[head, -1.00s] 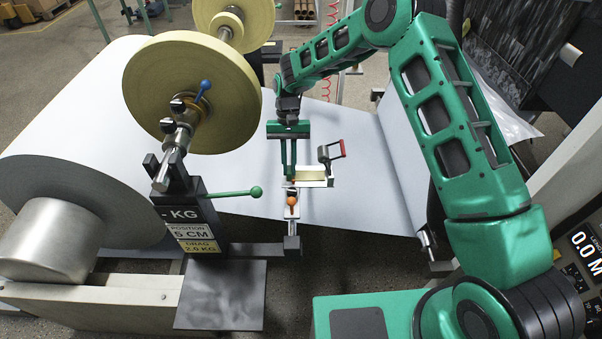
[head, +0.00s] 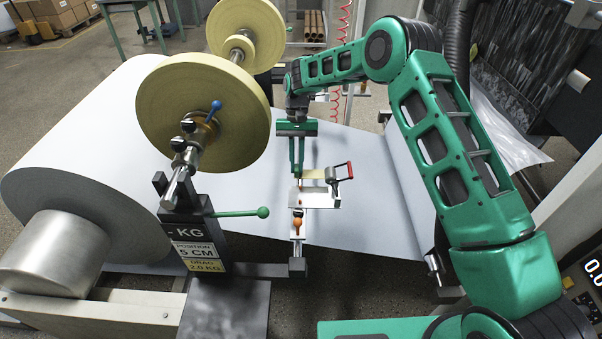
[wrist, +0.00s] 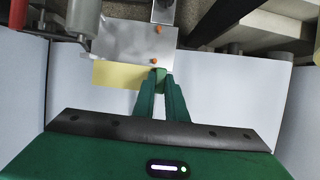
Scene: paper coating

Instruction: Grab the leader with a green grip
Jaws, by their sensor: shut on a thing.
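The leader is a pale yellow strip (head: 316,174) at a small silver clamp plate (head: 321,201) over the white paper sheet. It also shows in the wrist view (wrist: 116,74), sticking out left from my fingertips beside the plate's edge. My gripper (head: 298,174) hangs from above with its fingers close together. In the wrist view, my fingers (wrist: 160,76) close on a small light-green piece, the green grip (wrist: 160,74), at the strip's right end. How the grip joins the strip is mostly hidden by my fingers.
A red-handled lever (head: 345,172) stands at the clamp's right, close to my fingers. Orange knobs (head: 298,222) sit on the clamp arm. The large paper roll (head: 90,150), yellow discs (head: 190,110) and a green lever (head: 240,213) are at the left.

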